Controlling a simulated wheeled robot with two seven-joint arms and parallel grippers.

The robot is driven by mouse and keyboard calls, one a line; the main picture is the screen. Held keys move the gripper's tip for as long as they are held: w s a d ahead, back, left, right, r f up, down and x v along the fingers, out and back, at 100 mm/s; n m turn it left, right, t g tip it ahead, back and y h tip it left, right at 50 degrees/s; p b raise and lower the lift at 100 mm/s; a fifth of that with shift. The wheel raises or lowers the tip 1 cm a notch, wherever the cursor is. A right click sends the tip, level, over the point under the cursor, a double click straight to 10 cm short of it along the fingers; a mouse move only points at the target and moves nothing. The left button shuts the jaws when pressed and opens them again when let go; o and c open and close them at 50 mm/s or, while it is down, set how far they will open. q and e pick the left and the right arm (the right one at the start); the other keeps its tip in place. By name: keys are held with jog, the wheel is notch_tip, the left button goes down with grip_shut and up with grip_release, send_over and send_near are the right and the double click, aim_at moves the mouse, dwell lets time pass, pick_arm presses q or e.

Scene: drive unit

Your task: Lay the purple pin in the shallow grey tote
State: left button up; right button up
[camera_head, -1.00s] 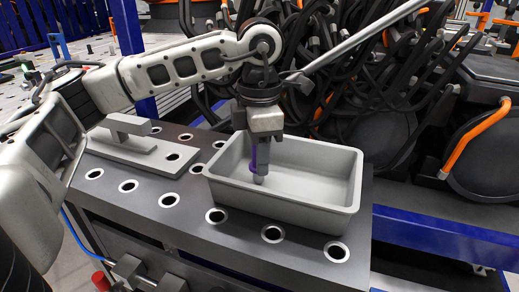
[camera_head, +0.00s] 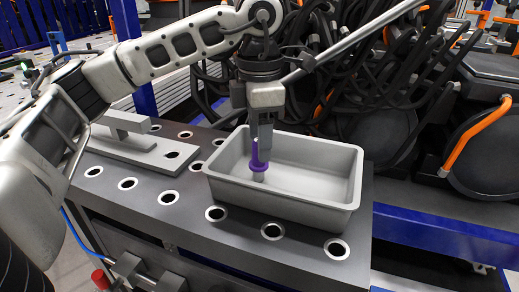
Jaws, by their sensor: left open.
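The shallow grey tote (camera_head: 310,205) stands on the dark table with its open top up. The purple pin (camera_head: 256,158) is inside the tote's outline, toward its left end. It looks close to upright, with a wider purple collar low down and a short grey end below. My left gripper (camera_head: 263,142) points down over the left part of the tote, open, its fingers right beside the upper part of the pin. I cannot tell whether a finger touches the pin, and part of the pin may be hidden. My right gripper is not in view.
The dark table (camera_head: 180,215) has several white-rimmed holes. A grey block with a handle (camera_head: 125,145) sits left of the tote.

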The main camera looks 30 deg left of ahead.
pick_arm(q)
notch_tip(320, 180, up, 9)
jog(key=shift+f+p, duration=0.1)
jog(key=shift+p, duration=0.6)
jog(key=shift+f, duration=0.1)
